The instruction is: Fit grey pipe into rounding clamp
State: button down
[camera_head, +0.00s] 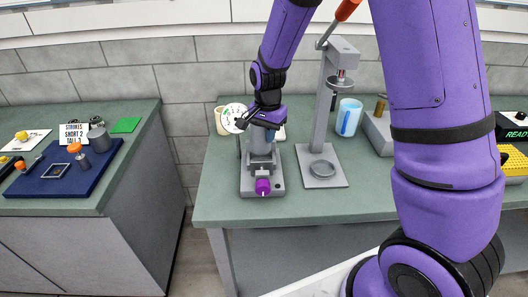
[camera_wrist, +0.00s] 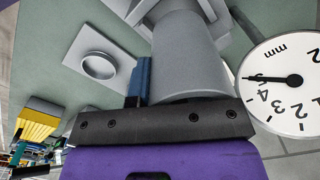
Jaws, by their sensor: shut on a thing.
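My gripper (camera_head: 263,128) points down over the rounding clamp (camera_head: 247,184), a grey block with a purple knob (camera_head: 263,187) at its front. It is shut on the grey pipe (camera_head: 260,146), which stands roughly upright at the clamp. In the wrist view the grey pipe (camera_wrist: 188,55) fills the middle, with a blue jaw pad (camera_wrist: 140,80) against its left side. Grey clamp parts (camera_wrist: 148,9) show past its far end. Whether the pipe is seated or only hovers in the clamp cannot be told; the jaws and pipe hide the contact.
A round mm dial (camera_head: 234,117) stands close left of my gripper; it is also near in the wrist view (camera_wrist: 290,90). A tall grey press (camera_head: 328,100) with a ringed base (camera_head: 322,168) stands right. A blue tray (camera_head: 60,183) lies on the left counter.

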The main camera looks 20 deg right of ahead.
aim_at(267, 150)
jog(key=shift+f, duration=3.1)
jog(key=shift+f, duration=0.1)
jog(key=c, duration=1.5)
grip_release()
jog(key=shift+o, duration=0.2)
notch_tip(267, 150, up, 12)
